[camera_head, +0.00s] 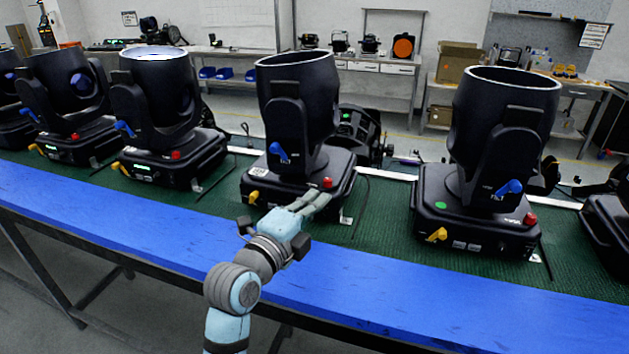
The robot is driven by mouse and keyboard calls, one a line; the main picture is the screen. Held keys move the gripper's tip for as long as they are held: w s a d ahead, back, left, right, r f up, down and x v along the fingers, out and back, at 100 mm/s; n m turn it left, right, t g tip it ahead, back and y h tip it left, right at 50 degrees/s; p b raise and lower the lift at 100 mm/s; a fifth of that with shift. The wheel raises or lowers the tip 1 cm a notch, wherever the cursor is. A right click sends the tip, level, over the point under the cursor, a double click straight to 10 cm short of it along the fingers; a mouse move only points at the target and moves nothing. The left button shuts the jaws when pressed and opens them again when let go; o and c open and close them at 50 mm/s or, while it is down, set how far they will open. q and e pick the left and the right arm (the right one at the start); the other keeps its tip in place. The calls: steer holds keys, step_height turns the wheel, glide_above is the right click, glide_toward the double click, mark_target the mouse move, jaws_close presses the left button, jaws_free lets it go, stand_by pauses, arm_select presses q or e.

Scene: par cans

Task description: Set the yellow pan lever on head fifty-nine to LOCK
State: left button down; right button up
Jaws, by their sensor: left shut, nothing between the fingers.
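Several black moving heads stand in a row on a green mat (370,233). I cannot read a number on any of them, so I cannot tell which is fifty-nine. The middle head (305,110) has a yellow lever (254,197) low on the left of its base front. The head to its right (500,140) has a yellow lever (437,235) in the same place. My left gripper (318,199) is shut and empty in front of the middle head's base, to the right of its yellow lever. I cannot tell if the fingers touch the base. My right gripper is out of view.
Each head nearby also has a blue tilt lever, such as the middle one's (279,152), and a red knob (327,183). The blue front strip of the bench (420,295) is clear. More heads stand left (155,110) and far right.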

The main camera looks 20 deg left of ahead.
mark_target(302, 184)
arm_select(q)
steer(key=w+a, duration=0.2)
steer(key=w, duration=0.4)
steer(key=shift+w+f, duration=0.15)
steer(key=shift+w, duration=0.2)
steer(key=shift+w, duration=0.1)
steer(key=shift+s+a, duration=0.25)
steer(key=shift+a, duration=0.35)
steer(key=shift+s+a, duration=0.25)
steer(key=shift+a, duration=0.35)
